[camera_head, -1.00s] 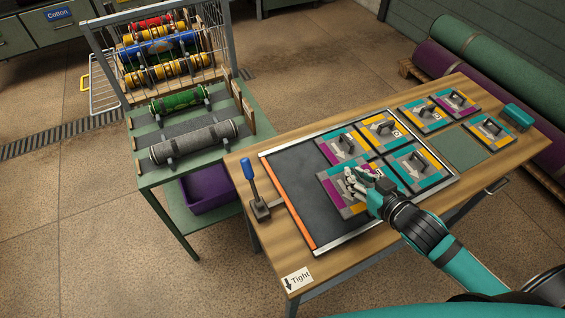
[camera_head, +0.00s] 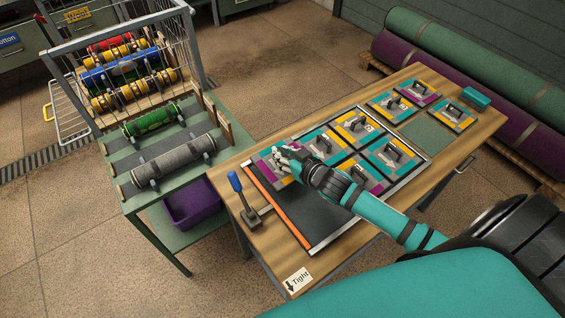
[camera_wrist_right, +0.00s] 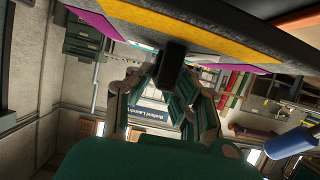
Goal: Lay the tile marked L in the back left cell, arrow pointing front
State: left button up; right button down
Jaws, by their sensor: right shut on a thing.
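My right gripper (camera_head: 284,158) is shut on a tile (camera_head: 265,167) coloured purple, yellow and grey. The tile is over the back left corner of the framed tray, whose dark bare floor (camera_head: 318,211) shows in front of it. I cannot tell whether the tile touches the floor, and its letter and arrow are not readable. In the right wrist view, the fingers (camera_wrist_right: 170,90) close on the tile's black handle (camera_wrist_right: 171,60), below the tile's yellow and purple face (camera_wrist_right: 190,32). Several other tiles, such as the back middle one (camera_head: 316,146), lie in the tray. My left gripper is not in view.
A blue-handled lever (camera_head: 236,184) stands left of the tray, and a "Tight" card (camera_head: 297,281) lies at the table's front left. Loose tiles (camera_head: 454,116) and a teal block (camera_head: 476,98) lie at the right. A rack with rollers (camera_head: 174,163) adjoins the left side.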

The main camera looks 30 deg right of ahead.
jog(key=shift+f, duration=2)
jog(key=shift+f, duration=0.1)
jog(key=c, duration=1.3)
grip_release()
jog(key=shift+o, duration=0.2)
jog(key=v, duration=1.2)
jog(key=shift+s+b, duration=0.1)
jog(key=shift+b, duration=0.25)
